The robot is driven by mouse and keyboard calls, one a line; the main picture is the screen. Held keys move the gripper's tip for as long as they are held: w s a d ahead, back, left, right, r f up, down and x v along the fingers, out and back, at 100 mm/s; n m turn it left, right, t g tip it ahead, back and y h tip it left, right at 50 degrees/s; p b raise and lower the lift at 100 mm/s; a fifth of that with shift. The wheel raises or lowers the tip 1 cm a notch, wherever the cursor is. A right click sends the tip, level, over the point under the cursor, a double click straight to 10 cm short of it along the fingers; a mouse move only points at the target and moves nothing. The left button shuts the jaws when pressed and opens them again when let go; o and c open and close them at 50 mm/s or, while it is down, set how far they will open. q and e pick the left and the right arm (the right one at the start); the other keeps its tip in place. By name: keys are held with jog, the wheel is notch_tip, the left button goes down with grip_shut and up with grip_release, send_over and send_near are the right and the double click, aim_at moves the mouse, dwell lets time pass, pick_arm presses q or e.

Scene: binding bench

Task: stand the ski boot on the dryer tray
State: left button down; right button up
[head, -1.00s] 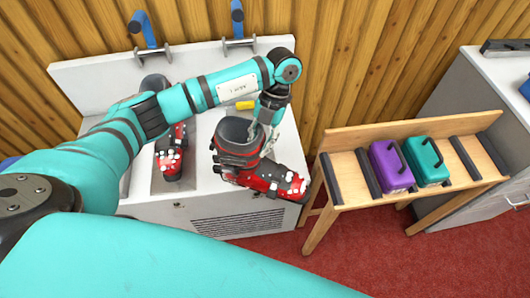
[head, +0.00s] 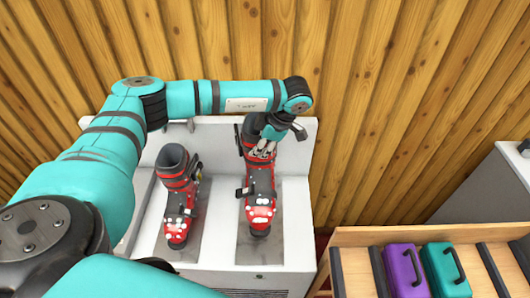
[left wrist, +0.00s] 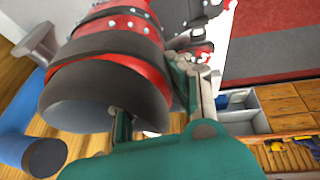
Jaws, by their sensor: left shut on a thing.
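The ski boot (head: 259,208), red and black with white marks, is upright over the right-hand grey dryer tray (head: 290,215), toe toward me. My left gripper (head: 263,152) is shut on its cuff from above. In the left wrist view the boot's dark cuff (left wrist: 95,95) sits between the fingers of my left gripper (left wrist: 155,105). I cannot tell whether the sole touches the tray. My right gripper is not in view.
A second red and black boot (head: 178,195) stands on the left tray, beside the held boot. A wooden bench (head: 350,236) with a purple case (head: 402,270) and a teal case (head: 443,268) is at the right. A plank wall stands behind.

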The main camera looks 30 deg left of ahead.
aim_at(261, 168)
pick_arm(q)
jog(key=shift+f+b, duration=0.6)
jog(key=shift+f, duration=0.2)
jog(key=shift+f+b, duration=2.6)
jog(key=shift+f, duration=1.65)
jog(key=shift+f+b, duration=1.55)
jog(key=shift+f, duration=0.35)
jog(key=shift+w+a+b, duration=0.2)
jog(key=shift+w+b, duration=0.1)
jog(key=shift+w, duration=0.05)
jog(key=shift+f, duration=0.1)
